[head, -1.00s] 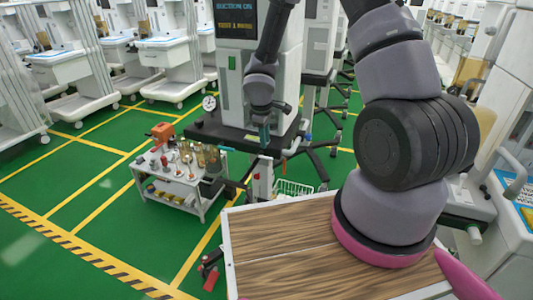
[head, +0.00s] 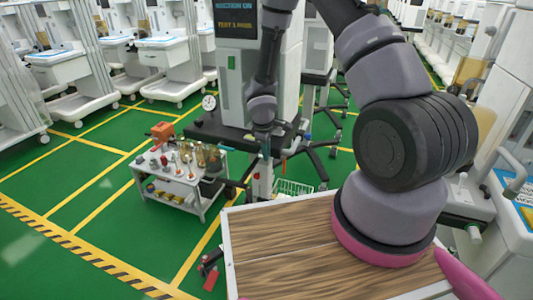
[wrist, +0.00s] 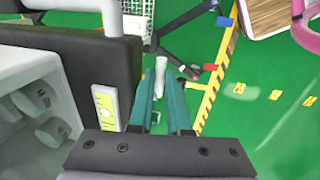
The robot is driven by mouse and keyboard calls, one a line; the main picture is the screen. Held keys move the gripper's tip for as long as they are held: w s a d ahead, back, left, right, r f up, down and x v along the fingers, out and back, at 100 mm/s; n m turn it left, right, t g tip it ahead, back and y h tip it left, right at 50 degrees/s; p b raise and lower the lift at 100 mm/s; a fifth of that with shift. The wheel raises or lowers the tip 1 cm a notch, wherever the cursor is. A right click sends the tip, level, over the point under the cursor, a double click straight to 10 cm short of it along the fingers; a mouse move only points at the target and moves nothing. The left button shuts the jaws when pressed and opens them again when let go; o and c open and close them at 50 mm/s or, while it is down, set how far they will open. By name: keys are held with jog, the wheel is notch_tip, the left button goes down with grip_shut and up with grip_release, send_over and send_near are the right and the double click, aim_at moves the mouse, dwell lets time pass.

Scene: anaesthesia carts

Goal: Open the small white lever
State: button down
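A small white upright piece (wrist: 161,72), which looks like the white lever, shows just beyond and between my fingertips in the wrist view. My gripper (wrist: 160,82) has two teal fingers with a gap between them. I cannot tell whether they touch the white piece. In the head view my gripper (head: 265,150) points down beside the dark shelf of the machine, above a white post (head: 263,183) with red parts. The lever itself is too small to make out clearly there.
A dark machine shelf (head: 225,133) is close to my gripper; a black block with a yellow-white label (wrist: 105,107) is left of my fingers. A white wire basket (head: 292,188) stands beside the post. A small cart with bottles (head: 187,190) stands left. Green floor is open farther left.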

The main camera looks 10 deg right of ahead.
jog(key=shift+w+a+r+h, duration=0.1)
jog(key=shift+r+h, duration=0.05)
jog(key=shift+h, duration=0.15)
jog(key=h, duration=0.1)
jog(key=g+h, duration=0.1)
jog(key=a+g, duration=0.1)
jog(key=shift+w+r+h, duration=0.3)
jog(key=shift+r+h, duration=0.05)
jog(key=shift+h, duration=0.05)
jog(key=g+h, duration=0.1)
jog(key=a+g+h, duration=0.1)
jog(key=shift+w+r+n+h, duration=0.2)
jog(key=shift+w+n+h, duration=0.1)
jog(key=shift+n+h, duration=0.1)
jog(key=h, duration=0.1)
jog(key=a+g+h, duration=0.1)
jog(key=h, duration=0.1)
jog(key=shift+w+a+g, duration=0.1)
jog(key=shift+w+g, duration=0.2)
jog(key=shift+w, duration=0.1)
jog(key=shift+w+a+f+n+g+h, duration=0.1)
jog(key=shift+w+a+n+g+h, duration=0.2)
jog(key=shift+h, duration=0.4)
jog(key=shift+s+a+f+n+g+h, duration=0.1)
jog(key=shift+g+h, duration=0.35)
jog(key=shift+h, duration=0.25)
jog(key=shift+w+a+n+g+h, duration=0.1)
jog(key=shift+w+a+g+h, duration=0.2)
jog(key=shift+h, duration=0.4)
jog(key=shift+s, duration=0.1)
